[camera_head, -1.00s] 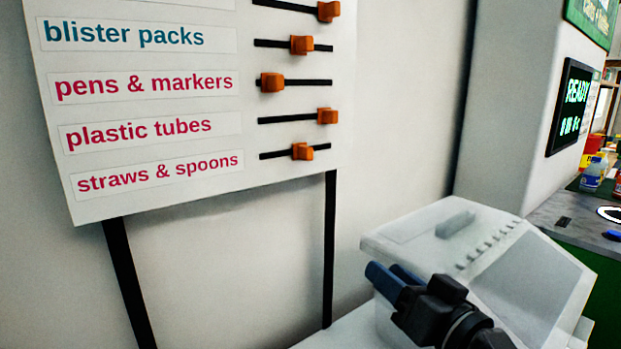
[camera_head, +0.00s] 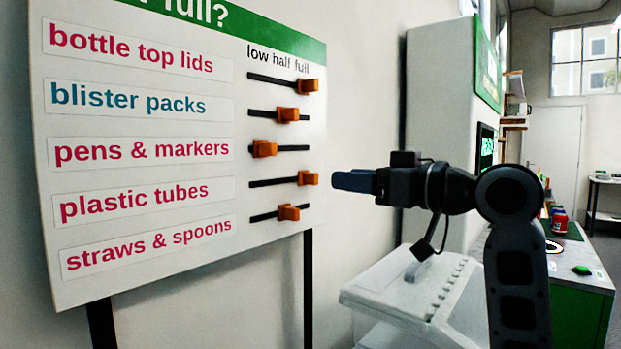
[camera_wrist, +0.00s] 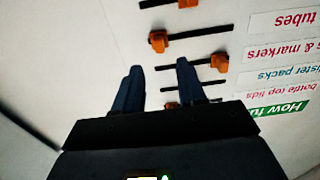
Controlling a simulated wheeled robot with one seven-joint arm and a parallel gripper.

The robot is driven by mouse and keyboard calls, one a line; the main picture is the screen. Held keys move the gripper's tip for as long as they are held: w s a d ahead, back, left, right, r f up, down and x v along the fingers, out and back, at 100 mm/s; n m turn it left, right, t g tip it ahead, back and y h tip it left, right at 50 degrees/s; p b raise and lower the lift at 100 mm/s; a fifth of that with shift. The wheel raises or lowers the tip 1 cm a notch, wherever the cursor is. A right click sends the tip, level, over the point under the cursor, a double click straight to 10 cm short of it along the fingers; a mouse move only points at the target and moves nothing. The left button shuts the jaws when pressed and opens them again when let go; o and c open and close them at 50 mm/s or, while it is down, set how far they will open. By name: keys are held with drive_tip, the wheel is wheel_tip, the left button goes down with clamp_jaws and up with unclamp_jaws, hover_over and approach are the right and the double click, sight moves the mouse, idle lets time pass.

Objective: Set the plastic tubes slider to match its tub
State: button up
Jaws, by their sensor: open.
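The plastic tubes row has a printed label (camera_head: 134,201) and an orange slider knob (camera_head: 307,178) on a black slot. The knob sits at the slot's right end, the full side. In the wrist view, where the board is upside down, this knob (camera_wrist: 158,41) is at its slot's left end. My gripper (camera_head: 337,180) points left at the board, just right of that knob at about its height in the picture. In the wrist view its two dark fingers (camera_wrist: 160,72) are spread and empty, and no knob is between them. I cannot identify the plastic tubes tub.
The board (camera_head: 150,280) stands on black legs and has other sliders close by: pens and markers (camera_head: 264,148) at low, straws and spoons (camera_head: 288,212) at half. A white sloped-top unit (camera_head: 390,295) stands below my arm. A green-sided counter (camera_head: 580,315) is at right.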

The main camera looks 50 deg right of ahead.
sight(317, 176)
drive_tip(key=w+p, duration=0.1)
drive_tip(key=w, duration=0.6)
drive_tip(key=shift+w+a, duration=0.1)
drive_tip(key=shift+w, duration=0.1)
drive_tip(key=shift+c, duration=0.2)
clamp_jaws()
